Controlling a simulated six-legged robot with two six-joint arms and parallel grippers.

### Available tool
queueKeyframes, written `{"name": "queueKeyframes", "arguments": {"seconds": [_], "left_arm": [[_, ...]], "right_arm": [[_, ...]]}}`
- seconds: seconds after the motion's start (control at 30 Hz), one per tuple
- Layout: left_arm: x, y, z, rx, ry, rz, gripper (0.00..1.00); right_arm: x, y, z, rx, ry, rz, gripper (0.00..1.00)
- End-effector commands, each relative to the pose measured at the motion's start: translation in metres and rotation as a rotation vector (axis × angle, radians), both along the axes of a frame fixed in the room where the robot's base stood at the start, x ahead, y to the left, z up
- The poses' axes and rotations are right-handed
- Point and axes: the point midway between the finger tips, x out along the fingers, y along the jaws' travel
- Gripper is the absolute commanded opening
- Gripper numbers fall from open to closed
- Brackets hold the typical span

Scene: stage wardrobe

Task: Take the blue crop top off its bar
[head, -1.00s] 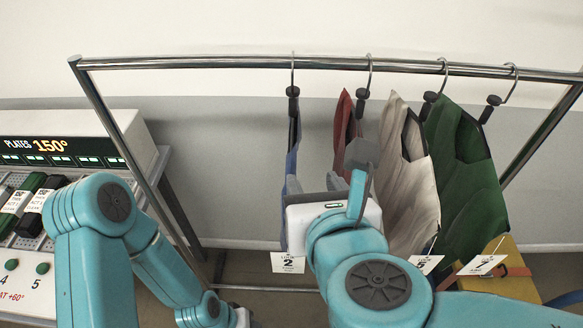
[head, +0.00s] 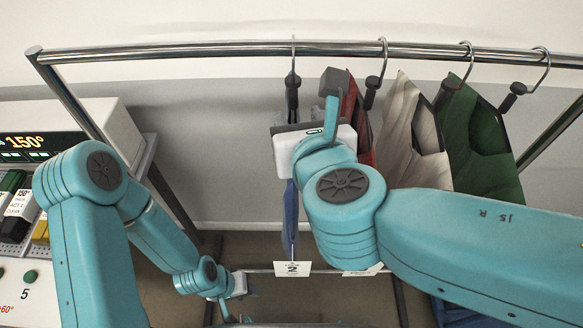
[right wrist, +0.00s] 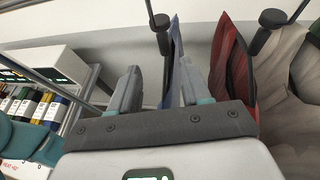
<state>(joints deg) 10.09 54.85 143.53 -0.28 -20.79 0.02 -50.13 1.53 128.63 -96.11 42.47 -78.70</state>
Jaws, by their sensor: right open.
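The blue crop top (head: 290,215) hangs edge-on from the leftmost hanger on the rail, above a white tag (head: 292,269) marked 2. My right gripper (head: 300,118) is at its upper part and hides much of it. In the right wrist view my right gripper (right wrist: 158,82) is open, with the blue crop top (right wrist: 174,72) between its fingers, closer to the right finger. Its dark hanger (right wrist: 160,22) rises just beyond the fingertips. My left gripper (head: 238,288) is low, left of the tag; its fingers are too small to read.
A red garment (head: 358,120) hangs close on the right, then a cream one (head: 412,125) and a green one (head: 480,150). The chrome rail (head: 220,50) runs above them. A machine with a lit display (head: 40,143) stands at the left. The rail's left stretch is empty.

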Motion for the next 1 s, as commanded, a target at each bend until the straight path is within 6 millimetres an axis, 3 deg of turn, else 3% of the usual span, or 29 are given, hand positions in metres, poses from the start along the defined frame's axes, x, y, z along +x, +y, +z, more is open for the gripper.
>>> {"name": "queueKeyframes", "arguments": {"seconds": [0.1,0.37,0.6,0.9,0.93,1.0], "left_arm": [[0.0,0.0,-0.001,0.0,-0.001,0.0,0.43],[0.0,0.0,0.0,0.0,0.0,0.0,0.43],[0.0,0.0,0.005,0.0,0.0,0.0,0.43],[0.0,0.0,0.005,0.0,0.0,0.0,0.43],[0.0,0.0,0.005,0.0,0.0,0.0,0.43],[0.0,0.0,0.005,0.0,0.0,0.0,0.43]], "right_arm": [[0.021,0.004,-0.01,-0.002,0.003,-0.001,0.47],[0.044,0.007,-0.017,0.0,0.002,-0.002,0.47],[0.08,0.01,-0.032,-0.001,0.003,-0.001,0.47],[0.088,0.011,-0.034,0.0,0.0,0.001,0.47],[0.088,0.011,-0.034,0.0,0.0,0.001,0.44],[0.087,0.011,-0.034,0.001,0.0,0.001,0.21]]}}
